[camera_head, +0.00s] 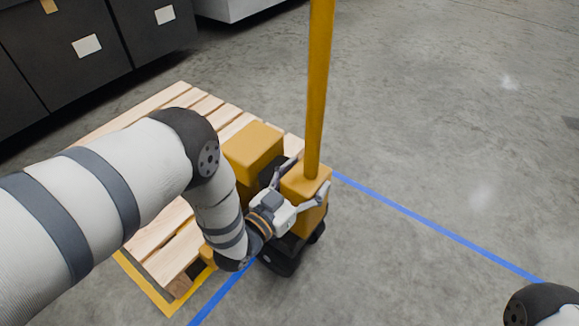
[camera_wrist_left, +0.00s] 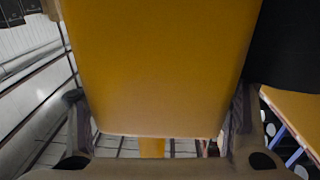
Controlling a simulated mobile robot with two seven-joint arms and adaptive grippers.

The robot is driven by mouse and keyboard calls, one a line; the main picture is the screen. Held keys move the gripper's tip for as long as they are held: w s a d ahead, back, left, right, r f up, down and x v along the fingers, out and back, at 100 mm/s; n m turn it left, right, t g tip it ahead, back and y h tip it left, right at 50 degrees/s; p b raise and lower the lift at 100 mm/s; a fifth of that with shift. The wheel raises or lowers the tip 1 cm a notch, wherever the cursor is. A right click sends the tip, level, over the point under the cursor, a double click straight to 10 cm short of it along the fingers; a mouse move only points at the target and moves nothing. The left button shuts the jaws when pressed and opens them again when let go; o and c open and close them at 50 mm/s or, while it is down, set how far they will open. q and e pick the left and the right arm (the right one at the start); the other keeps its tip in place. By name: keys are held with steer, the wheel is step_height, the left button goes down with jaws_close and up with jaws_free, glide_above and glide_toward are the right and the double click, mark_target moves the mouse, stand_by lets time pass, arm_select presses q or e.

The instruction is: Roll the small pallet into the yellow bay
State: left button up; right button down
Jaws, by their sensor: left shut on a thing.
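The small wooden pallet (camera_head: 185,100) lies at the left in the head view, partly hidden by my left arm. A yellow pallet truck with a tall post (camera_head: 318,80), a yellow housing (camera_head: 314,215) and a black base stands at its near right end. My left gripper (camera_head: 303,182) is shut on the yellow housing below the post. The housing (camera_wrist_left: 155,65) fills the left wrist view between the two fingers. A yellow floor line (camera_head: 147,287) forms a corner at the pallet's near end; the rest of the bay marking is hidden. My right gripper is out of view.
Blue floor lines (camera_head: 440,228) run out to the right and toward the bottom from near the truck. Dark bins with white labels (camera_head: 87,46) stand at the upper left. The grey floor on the right is open.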

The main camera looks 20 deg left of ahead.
mark_target(294, 171)
arm_select(q)
steer(key=o, duration=1.5)
steer(key=shift+w+a+r+y, duration=0.1)
steer(key=shift+w+a+y, duration=0.25)
steer(key=shift+a, duration=0.2)
steer(key=shift+w+a+r+y, duration=0.1)
steer(key=shift+w+a+y, duration=0.2)
steer(key=shift+a, duration=0.25)
steer(key=shift+o, duration=0.5)
steer(key=shift+a, duration=0.45)
steer(key=v, duration=1.2)
steer(key=shift+d+f, duration=0.4)
steer(key=shift+s+h, duration=0.15)
steer(key=shift+h, duration=0.1)
